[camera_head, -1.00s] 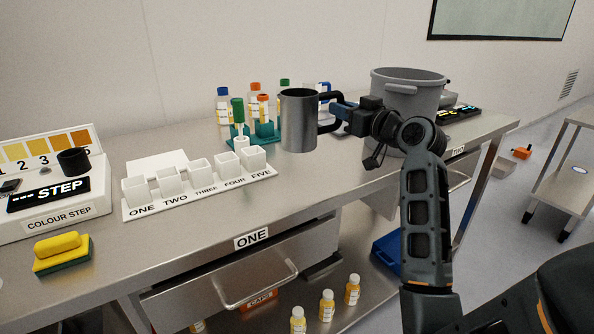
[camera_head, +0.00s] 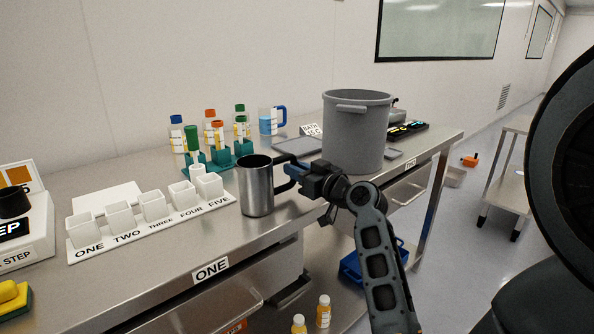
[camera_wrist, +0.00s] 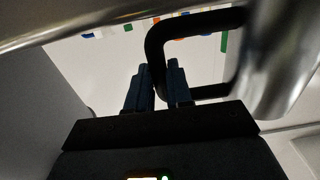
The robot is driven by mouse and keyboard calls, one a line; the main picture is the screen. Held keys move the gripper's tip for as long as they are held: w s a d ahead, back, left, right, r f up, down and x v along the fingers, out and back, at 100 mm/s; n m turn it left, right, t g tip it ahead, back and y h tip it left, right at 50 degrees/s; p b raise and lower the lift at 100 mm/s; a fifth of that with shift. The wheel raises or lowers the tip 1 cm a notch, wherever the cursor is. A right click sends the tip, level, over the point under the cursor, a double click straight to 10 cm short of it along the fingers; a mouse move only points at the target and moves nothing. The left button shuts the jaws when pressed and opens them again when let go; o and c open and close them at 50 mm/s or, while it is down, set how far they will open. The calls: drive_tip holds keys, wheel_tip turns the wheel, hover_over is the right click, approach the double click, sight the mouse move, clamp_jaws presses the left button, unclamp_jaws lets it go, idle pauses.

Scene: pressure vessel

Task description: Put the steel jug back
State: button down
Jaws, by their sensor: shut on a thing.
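The steel jug (camera_head: 256,187) is a grey metal cylinder with a dark handle on its right side. It is upright at the front of the steel bench, right of the white cup strip; I cannot tell whether its base touches the bench top. My gripper (camera_head: 297,171) is shut on the jug's handle from the right. In the wrist view the blue fingers (camera_wrist: 158,86) close around the dark handle (camera_wrist: 155,50), with the shiny jug wall (camera_wrist: 275,65) to the right.
The white strip of labelled cups (camera_head: 152,222) lies left of the jug. A teal rack (camera_head: 215,160) with bottles stands behind it. A large grey pot (camera_head: 357,132) stands close behind my gripper.

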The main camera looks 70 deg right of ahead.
drive_tip(key=shift+f, duration=0.1)
drive_tip(key=c, duration=1.5)
unclamp_jaws()
drive_tip(key=shift+f, duration=0.1)
drive_tip(key=o, duration=0.5)
